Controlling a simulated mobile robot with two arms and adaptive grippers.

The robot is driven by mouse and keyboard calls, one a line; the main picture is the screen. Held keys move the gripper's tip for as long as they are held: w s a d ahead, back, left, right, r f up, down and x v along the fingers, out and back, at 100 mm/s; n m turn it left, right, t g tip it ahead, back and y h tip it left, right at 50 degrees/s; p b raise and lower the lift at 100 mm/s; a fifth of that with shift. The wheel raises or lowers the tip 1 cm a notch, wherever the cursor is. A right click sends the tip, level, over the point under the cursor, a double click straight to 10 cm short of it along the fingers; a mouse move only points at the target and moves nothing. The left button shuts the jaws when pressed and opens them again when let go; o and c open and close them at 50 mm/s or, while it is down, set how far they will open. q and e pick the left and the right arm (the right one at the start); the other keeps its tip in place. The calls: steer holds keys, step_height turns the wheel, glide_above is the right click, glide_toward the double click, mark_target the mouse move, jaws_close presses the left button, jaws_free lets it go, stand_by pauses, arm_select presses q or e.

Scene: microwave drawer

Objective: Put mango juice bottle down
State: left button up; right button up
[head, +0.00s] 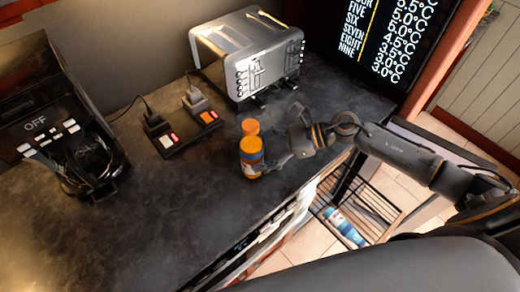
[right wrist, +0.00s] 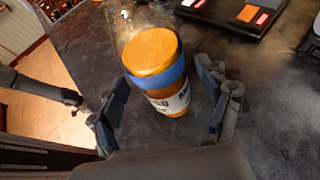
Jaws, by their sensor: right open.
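The mango juice bottle (head: 251,160) stands upright on the dark countertop, near its front edge. It has an orange cap, a blue band and a white label. In the right wrist view the bottle (right wrist: 155,75) stands between the two fingers of my right gripper (right wrist: 167,103). The fingers are spread, with a visible gap on the right side; I cannot tell whether the left finger touches it. In the head view my right gripper (head: 282,148) is open just right of the bottle. My left gripper is not in view.
A silver toaster (head: 250,55) stands at the back. A power strip (head: 185,128) with plugs lies behind the bottle. A black coffee machine (head: 60,120) stands at left. A wire rack (head: 385,207) with a blue bottle (head: 343,226) is below the counter edge. The front-left counter (head: 130,235) is clear.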

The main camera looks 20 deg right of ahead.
steer(key=shift+r, duration=0.1)
steer(key=shift+d, duration=0.3)
steer(key=b+v, duration=0.4)
steer(key=v, duration=0.7)
steer(key=shift+s+r, duration=0.15)
steer(key=shift+r, duration=0.1)
steer(key=shift+d, duration=0.1)
